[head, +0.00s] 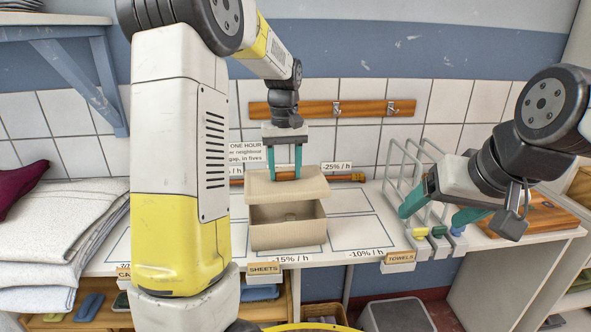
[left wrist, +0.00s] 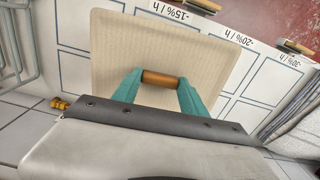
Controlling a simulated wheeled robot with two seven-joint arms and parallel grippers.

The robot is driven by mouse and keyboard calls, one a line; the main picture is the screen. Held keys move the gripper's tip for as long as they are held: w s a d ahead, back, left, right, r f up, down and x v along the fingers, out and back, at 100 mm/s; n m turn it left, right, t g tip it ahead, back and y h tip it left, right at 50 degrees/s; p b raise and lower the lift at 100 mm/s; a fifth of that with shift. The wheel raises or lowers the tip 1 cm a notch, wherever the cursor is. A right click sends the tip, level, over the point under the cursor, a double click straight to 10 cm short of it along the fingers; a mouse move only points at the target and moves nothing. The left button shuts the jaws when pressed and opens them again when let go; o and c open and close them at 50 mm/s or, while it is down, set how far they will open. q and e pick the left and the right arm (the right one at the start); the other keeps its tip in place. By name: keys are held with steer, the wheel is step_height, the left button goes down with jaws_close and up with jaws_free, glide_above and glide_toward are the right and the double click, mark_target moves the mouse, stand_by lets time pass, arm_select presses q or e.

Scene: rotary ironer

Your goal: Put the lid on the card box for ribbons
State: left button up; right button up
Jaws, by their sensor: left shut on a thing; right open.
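The beige card lid (head: 262,187) has a wooden bar handle (left wrist: 160,78). My left gripper (head: 284,176) is shut on this handle, and the lid hangs level. The open beige card box (head: 287,236) stands on the table. In the head view the lid appears above the box's back rim, with the box's dark inside showing below its front edge. In the left wrist view the lid (left wrist: 130,40) hides the box. My right gripper (head: 440,211) is open and empty at the right, in front of the wire rack.
The white table (head: 352,232) has marked rectangles and price labels. A wire rack (head: 412,160) with coloured clips stands at the right, beside a wooden board (head: 545,215). Folded white linen (head: 60,220) is piled at the left. A wooden rod (head: 345,177) lies behind the lid.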

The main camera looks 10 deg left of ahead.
mark_target(285, 180)
arm_select(q)
steer(key=shift+f, duration=3.1)
steer(key=shift+f, duration=1)
stand_by(1.0)
steer(key=o, duration=1.9)
steer(key=shift+o, duration=0.2)
steer(key=shift+r, duration=0.1)
steer(key=shift+r, duration=3.45)
steer(key=shift+c, duration=0.4)
